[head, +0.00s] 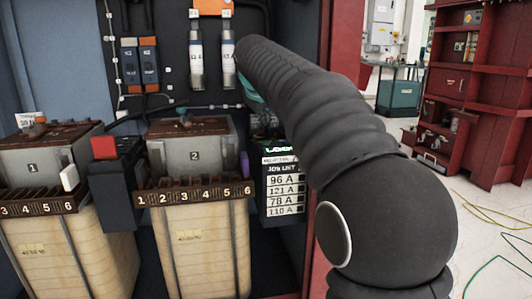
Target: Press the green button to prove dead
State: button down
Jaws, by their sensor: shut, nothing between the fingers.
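I cannot make out a green button in the head view. The nearest green is a small lit strip (281,149) with blurred lettering, on top of a dark unit. Below it a list panel (283,187) reads 96 A, 121 A, 78 A and 110 A. My dark, sleeved arm crosses the picture from the lower right to the upper middle. Its far end is beside the upright cartridges and above the lit strip. My gripper cannot be made out; the arm hides that area. A small teal piece shows at the arm's far edge, and I cannot tell what it is.
Two ribbed transformers, the left (65,235) and the middle one (205,240), stand below the back panel. Two cartridges (196,60) hang under an orange block (212,7). A red cabinet edge (335,40) is behind my arm. Yellow cables (490,235) lie on the floor at right.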

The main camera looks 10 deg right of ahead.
aim_at(265, 142)
jog(key=shift+f+b, duration=0.75)
jog(key=shift+f, duration=0.8)
jog(key=shift+f, duration=0.15)
jog(key=shift+f, duration=0.25)
jog(key=shift+f+b, duration=0.45)
jog(key=shift+f, duration=0.05)
dwell(0.9)
dwell(0.3)
jog(key=shift+r+p, duration=0.9)
jog(key=shift+p, duration=0.05)
notch_tip(265, 142, up, 5)
jog(key=p, duration=0.5)
